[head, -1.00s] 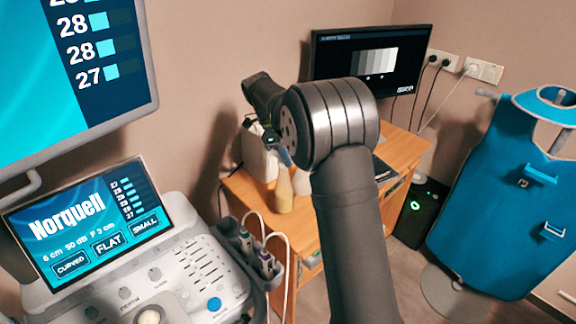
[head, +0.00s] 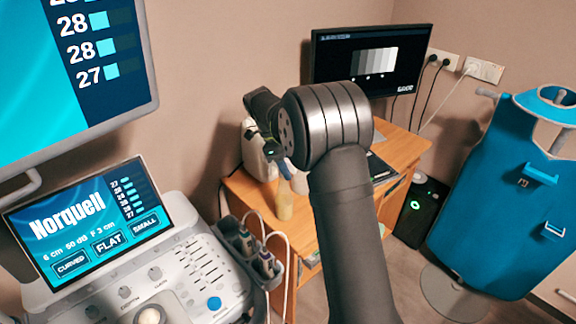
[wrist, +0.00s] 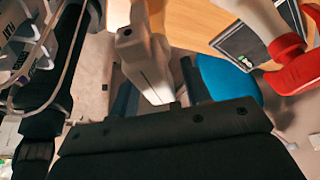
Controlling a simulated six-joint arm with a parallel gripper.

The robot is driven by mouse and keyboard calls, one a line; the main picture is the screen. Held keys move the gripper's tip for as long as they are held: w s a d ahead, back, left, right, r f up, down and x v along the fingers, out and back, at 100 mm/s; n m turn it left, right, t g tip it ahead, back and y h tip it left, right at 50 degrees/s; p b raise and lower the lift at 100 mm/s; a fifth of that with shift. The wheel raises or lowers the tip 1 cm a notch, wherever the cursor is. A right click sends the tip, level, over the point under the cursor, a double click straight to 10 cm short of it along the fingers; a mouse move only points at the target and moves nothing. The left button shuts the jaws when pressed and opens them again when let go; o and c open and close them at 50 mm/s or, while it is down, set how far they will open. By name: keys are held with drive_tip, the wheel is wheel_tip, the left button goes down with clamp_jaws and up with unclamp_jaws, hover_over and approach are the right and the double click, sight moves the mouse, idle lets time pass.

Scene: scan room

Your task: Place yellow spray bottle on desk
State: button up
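The yellow spray bottle (head: 285,204) is upright over the left part of the wooden desk (head: 258,197) in the head view, with a blue top just under my gripper (head: 273,153). The dark fingers are small and partly covered by my arm; the bottle moves with them, so my gripper appears shut on it. I cannot tell whether its base touches the desk. The wrist view does not show its yellow body; a blue shape (wrist: 228,78) there is unclear.
A white jug (head: 254,150) stands behind the bottle, and a pale bottle (head: 300,183) is close on its right. A red trigger head (wrist: 296,70) shows in the wrist view. The monitor (head: 365,60) is at the back. The ultrasound console (head: 190,265) is front left.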

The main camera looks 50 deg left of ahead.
drive_tip(key=v, duration=1.2)
drive_tip(key=shift+r, duration=0.15)
drive_tip(key=x, duration=1.2)
wheel_tip(320, 180, up, 3)
drive_tip(key=shift+f, duration=0.1)
drive_tip(key=shift+r, duration=0.5)
